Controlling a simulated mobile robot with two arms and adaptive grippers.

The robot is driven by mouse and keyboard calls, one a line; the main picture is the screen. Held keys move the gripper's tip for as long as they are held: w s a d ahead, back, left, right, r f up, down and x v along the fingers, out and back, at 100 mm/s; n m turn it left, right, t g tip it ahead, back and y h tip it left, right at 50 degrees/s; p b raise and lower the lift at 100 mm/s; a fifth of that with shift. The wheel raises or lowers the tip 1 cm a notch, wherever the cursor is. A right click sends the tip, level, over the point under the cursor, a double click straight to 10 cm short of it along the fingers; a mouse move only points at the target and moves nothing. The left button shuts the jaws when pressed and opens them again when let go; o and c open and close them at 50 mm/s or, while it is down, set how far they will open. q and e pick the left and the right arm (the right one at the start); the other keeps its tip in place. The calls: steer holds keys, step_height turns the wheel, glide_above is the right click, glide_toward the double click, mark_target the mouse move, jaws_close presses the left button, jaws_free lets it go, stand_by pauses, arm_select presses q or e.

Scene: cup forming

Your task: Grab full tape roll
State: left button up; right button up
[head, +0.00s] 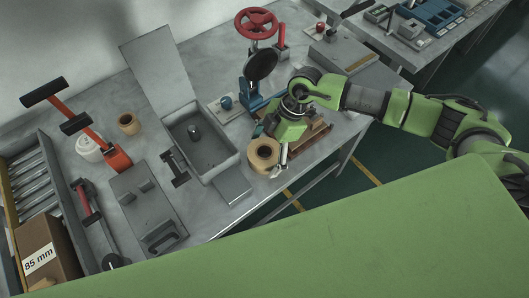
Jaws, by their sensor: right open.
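A full tan tape roll (263,155) is near the front edge of the grey workbench, just right of an open metal box. My right gripper (283,157) is directly at the roll's right side, with a pale finger beside the roll; the other finger is hidden. It is open, and I cannot tell whether it touches the roll. A smaller tan roll (129,124) stands further left on the bench. My left gripper is not in view.
The open metal box (205,150) with its raised lid stands left of the tape roll. A blue press with a red handwheel (257,23) stands behind my right gripper. A white roll (89,148), an orange-handled tool (105,143) and an 85 mm carton (45,252) are at left.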

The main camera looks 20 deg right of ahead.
steer(key=c, duration=1.3)
steer(key=shift+c, duration=0.2)
steer(key=shift+r, duration=0.1)
